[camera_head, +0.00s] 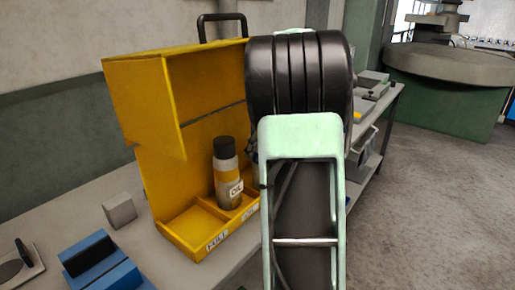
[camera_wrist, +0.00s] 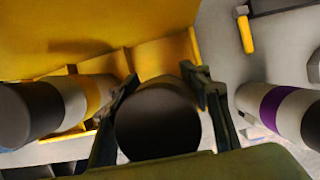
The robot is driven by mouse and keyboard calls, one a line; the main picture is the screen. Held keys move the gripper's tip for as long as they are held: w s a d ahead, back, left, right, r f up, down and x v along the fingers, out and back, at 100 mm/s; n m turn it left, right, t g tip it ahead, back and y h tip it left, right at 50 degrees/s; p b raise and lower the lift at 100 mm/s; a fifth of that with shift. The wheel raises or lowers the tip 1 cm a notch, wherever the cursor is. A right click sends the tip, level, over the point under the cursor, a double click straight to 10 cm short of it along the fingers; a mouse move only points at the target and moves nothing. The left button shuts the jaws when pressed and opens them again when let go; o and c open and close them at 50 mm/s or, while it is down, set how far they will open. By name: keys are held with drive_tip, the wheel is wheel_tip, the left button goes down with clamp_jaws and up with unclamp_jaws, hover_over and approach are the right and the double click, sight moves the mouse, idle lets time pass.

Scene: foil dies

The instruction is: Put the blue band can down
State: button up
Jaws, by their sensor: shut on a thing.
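In the wrist view my gripper (camera_wrist: 163,85) is shut on a can with a dark round top (camera_wrist: 157,125), seen nearly end-on between the two fingers. Its band is hidden, so I cannot confirm the blue. In the head view my arm covers the gripper and most of what it holds. A can with a yellow band and an OIL label (camera_head: 227,172) stands in the open yellow case (camera_head: 147,95); a yellow-banded can also shows left of my gripper in the wrist view (camera_wrist: 95,92). A sliver of something dark and bluish shows beside my arm, behind the OIL can.
A purple-banded can (camera_wrist: 268,105) is close to the right of my gripper. The case has low dividers and a raised yellow back. A grey block (camera_head: 119,210) and a blue block (camera_head: 98,262) sit on the bench left of the case. A yellow-handled tool (camera_wrist: 245,32) lies beyond.

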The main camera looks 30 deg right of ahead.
drive_tip(key=shift+f, duration=0.1)
drive_tip(key=o, duration=1.5)
drive_tip(key=shift+o, duration=0.2)
drive_tip(key=s+d+r, duration=0.1)
drive_tip(key=s+d, duration=0.3)
drive_tip(key=s, duration=0.7)
drive_tip(key=shift+s+r+p, duration=0.2)
drive_tip(key=shift+s+p, duration=0.2)
